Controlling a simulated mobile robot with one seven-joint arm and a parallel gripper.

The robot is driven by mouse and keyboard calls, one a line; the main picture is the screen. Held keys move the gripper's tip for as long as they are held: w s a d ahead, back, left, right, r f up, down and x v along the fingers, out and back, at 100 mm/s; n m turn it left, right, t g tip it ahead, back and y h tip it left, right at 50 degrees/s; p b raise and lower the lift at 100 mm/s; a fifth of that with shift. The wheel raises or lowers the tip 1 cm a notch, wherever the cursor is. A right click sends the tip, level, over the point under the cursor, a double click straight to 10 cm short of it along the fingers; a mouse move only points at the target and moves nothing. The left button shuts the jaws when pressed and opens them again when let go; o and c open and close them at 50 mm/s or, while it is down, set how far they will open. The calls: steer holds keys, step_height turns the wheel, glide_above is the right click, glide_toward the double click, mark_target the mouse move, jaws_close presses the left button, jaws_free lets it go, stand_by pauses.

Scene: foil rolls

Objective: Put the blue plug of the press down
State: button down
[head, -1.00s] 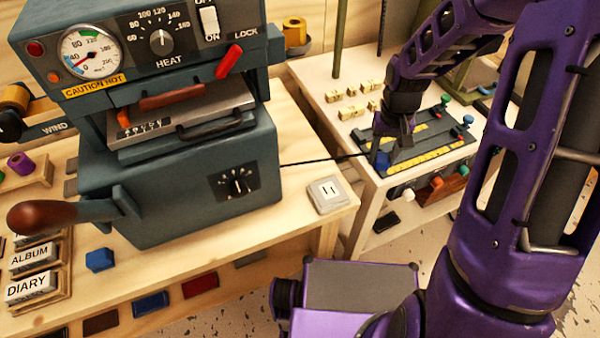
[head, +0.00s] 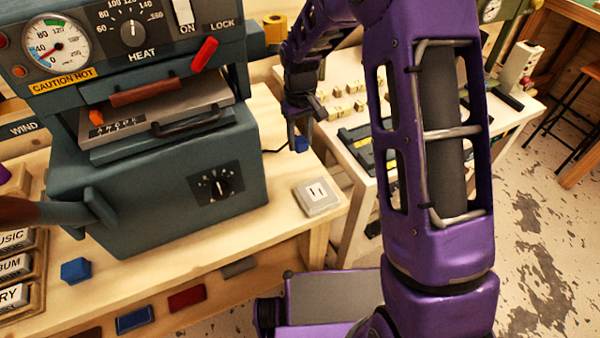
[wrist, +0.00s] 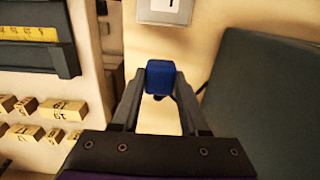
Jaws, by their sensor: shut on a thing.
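The blue plug (head: 301,145) is held between the fingertips of my gripper (head: 297,128), beside the press's right side. In the wrist view the plug (wrist: 160,76) sits squarely between both fingers of my gripper (wrist: 160,88). A black cord (head: 276,151) runs from the plug toward the press. The press (head: 160,180) is a dark teal machine with a gauge, a heat dial and a red lock lever. A pale wall-type socket (head: 317,197) lies on the bench in front of the plug; its edge shows in the wrist view (wrist: 165,10).
The light wooden bench (head: 232,235) has bare wood around the socket. A white side table (head: 350,190) with small type blocks (head: 350,98) and a dark slotted tray stands to the right, across a gap. A blue faceted piece (head: 76,270) lies at the bench's front left.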

mark_target(300, 140)
step_height(300, 140, down, 9)
steer(key=shift+f+b, duration=0.1)
steer(key=shift+b, duration=0.25)
steer(key=shift+f+b, duration=0.5)
steer(key=shift+f, duration=0.1)
steer(key=shift+c, duration=2.1)
jaws_free()
steer(key=shift+r, duration=0.1)
step_height(300, 140, up, 13)
steer(key=shift+r+p, duration=0.1)
steer(key=shift+p, duration=1)
